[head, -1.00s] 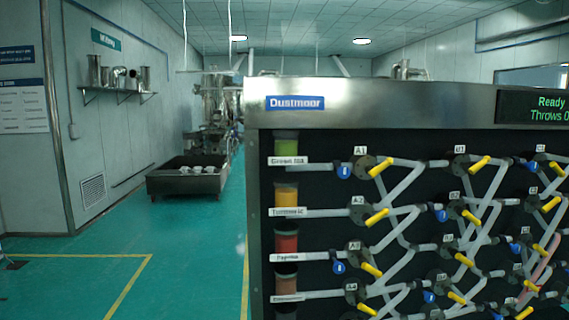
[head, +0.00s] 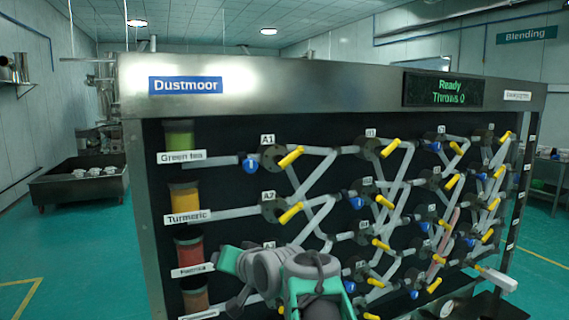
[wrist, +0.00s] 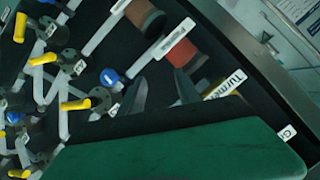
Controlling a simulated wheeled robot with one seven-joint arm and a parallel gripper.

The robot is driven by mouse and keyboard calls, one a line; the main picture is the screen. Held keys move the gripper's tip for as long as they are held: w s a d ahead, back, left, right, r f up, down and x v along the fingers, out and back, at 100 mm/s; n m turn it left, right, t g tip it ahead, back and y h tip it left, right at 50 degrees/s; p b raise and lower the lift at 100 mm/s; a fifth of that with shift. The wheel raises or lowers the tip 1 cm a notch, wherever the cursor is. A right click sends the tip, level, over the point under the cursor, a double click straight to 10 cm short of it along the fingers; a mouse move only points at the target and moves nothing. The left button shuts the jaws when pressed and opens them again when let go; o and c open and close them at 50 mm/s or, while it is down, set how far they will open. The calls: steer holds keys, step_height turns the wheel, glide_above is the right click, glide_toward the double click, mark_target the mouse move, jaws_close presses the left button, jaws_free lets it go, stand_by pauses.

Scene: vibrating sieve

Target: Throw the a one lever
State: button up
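The A1 lever (head: 290,156) is a yellow handle on a dark round valve, in the top left of the panel beside the A1 label. It slants up to the right. A blue round tag (head: 250,165) hangs on the pipe left of it. My grey and green arm (head: 290,278) shows low in the head view, below the A1 lever and apart from it. In the wrist view my gripper (wrist: 160,92) shows two dark fingers spread apart with nothing between them. A large green part covers the lower wrist view, and I cannot pick out A1 there.
The Turmeric-row lever (head: 291,213) sits just below A1, with several other yellow levers to the right. Jars stand along the left edge, including the Green tea jar (head: 179,137). The display (head: 443,91) reads Ready, Throws 0.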

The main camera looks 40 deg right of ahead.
steer(key=d+r+m+t+h, duration=0.2)
steer(key=d+r+m+t, duration=0.1)
steer(key=d+r, duration=0.5)
steer(key=m+t+h, duration=0.2)
steer(key=m+t, duration=0.1)
steer(key=t, duration=0.1)
glide_toward(294, 159)
steer(key=w, duration=0.3)
steer(key=x, duration=0.2)
steer(key=p+x, duration=0.1)
steer(key=x, duration=0.4)
steer(key=shift+w+d+r+p, duration=0.15)
steer(key=shift+d+r+p, duration=0.15)
steer(key=shift+r, duration=0.1)
steer(key=shift+w, duration=0.2)
steer(key=shift+c, duration=0.4)
jaws_close()
steer(key=shift+d, duration=0.15)
